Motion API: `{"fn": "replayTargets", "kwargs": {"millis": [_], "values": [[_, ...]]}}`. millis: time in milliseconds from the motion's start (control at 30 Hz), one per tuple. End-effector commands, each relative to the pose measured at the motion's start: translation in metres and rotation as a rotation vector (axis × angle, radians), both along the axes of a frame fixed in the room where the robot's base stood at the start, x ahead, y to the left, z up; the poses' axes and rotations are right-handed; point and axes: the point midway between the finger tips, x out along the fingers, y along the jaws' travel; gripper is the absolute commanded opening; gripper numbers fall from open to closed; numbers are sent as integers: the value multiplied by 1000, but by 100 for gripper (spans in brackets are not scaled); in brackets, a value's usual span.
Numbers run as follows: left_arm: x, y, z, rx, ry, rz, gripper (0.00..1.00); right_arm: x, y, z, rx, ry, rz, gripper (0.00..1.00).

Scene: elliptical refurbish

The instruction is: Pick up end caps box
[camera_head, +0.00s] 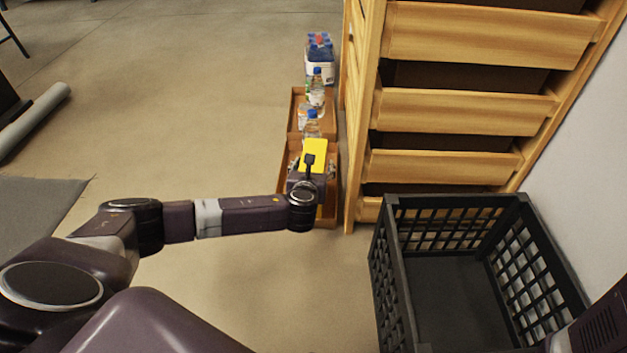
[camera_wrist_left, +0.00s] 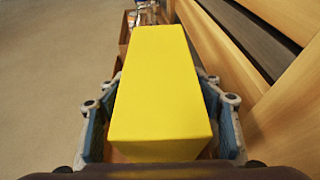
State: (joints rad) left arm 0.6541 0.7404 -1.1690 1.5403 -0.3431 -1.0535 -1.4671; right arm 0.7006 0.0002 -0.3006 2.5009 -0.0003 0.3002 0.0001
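The end caps box appears to be the yellow box (camera_head: 316,147), above or in a wooden bin (camera_head: 283,178) on the floor beside the shelf. It fills the middle of the left wrist view (camera_wrist_left: 158,85). My left gripper (camera_head: 311,168) is at the box, with one finger on each side of it in the left wrist view (camera_wrist_left: 160,100). The fingers are very close to the box sides; whether they press on it is unclear. The gripper and wrist hide the box's near part in the head view. My right gripper is out of view.
A wooden shelf (camera_head: 480,110) with drawers stands right beside the bin. Behind the bin are another wooden bin (camera_head: 294,110), bottles (camera_head: 317,90) and a bottle pack (camera_head: 319,70). A black crate (camera_head: 392,285) stands at lower right.

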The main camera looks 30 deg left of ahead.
Motion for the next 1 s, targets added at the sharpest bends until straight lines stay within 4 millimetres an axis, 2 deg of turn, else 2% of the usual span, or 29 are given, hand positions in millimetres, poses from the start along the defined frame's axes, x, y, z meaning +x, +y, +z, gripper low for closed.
{"fn": "replayTargets", "kwargs": {"millis": [67,500,867,1000], "values": [[0,0,0,0,0,0,49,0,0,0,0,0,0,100],[0,0,0,0,0,0,0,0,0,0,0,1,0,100],[0,0,2,0,-3,0,0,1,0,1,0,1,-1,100],[0,0,9,0,-3,0,0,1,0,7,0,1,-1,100]]}}
